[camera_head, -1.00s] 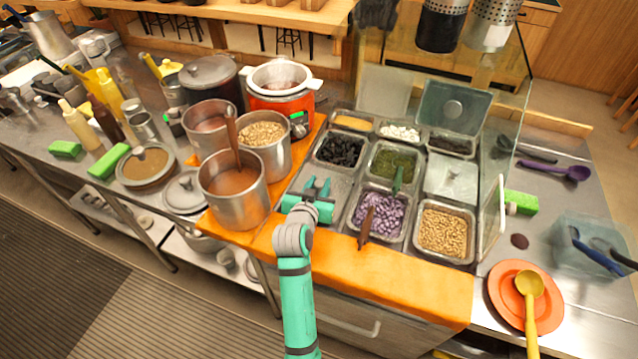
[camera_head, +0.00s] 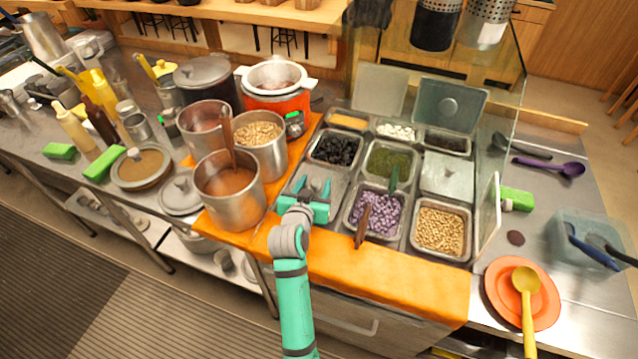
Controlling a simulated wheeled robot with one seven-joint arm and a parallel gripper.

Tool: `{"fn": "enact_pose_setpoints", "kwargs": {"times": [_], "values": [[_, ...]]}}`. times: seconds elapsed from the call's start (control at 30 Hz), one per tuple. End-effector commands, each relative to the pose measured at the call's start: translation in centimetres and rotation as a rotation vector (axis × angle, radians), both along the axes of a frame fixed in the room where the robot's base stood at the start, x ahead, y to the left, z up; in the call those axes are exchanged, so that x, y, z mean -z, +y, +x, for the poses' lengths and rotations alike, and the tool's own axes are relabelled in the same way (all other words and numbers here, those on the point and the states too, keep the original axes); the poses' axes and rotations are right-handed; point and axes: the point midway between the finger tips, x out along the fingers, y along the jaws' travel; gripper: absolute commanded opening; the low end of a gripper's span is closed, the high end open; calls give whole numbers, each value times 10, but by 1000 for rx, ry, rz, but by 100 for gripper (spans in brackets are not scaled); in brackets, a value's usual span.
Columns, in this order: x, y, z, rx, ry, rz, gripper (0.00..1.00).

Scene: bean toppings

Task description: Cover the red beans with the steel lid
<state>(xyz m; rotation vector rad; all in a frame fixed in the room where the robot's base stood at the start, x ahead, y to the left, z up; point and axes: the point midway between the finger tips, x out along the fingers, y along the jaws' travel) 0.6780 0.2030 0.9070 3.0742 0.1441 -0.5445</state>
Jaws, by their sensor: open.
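My gripper (camera_head: 317,184) is teal and open, with nothing between its fingers. It is over a pale steel surface (camera_head: 296,183) at the front left of the pan rack; I cannot tell whether this is a lid or an empty pan. A flat steel lid with a small knob (camera_head: 447,173) covers a pan in the rack's right column. A round steel lid (camera_head: 181,193) lies left of the pots. Purplish-red beans (camera_head: 378,214) fill an uncovered front pan right of my gripper; I cannot tell if they are the red beans. An orange cooker (camera_head: 278,80) at the back has dark reddish contents.
A glass guard (camera_head: 489,213) edges the rack's right side. An orange front ledge (camera_head: 392,283) is mostly clear.

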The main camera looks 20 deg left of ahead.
Motion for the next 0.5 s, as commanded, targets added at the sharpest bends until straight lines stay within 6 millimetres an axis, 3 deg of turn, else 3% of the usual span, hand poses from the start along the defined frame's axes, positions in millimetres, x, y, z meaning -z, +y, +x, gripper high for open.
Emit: {"fn": "enact_pose_setpoints", "kwargs": {"times": [0.5], "values": [[-29,-20,-76,20,-1,0,47]]}}
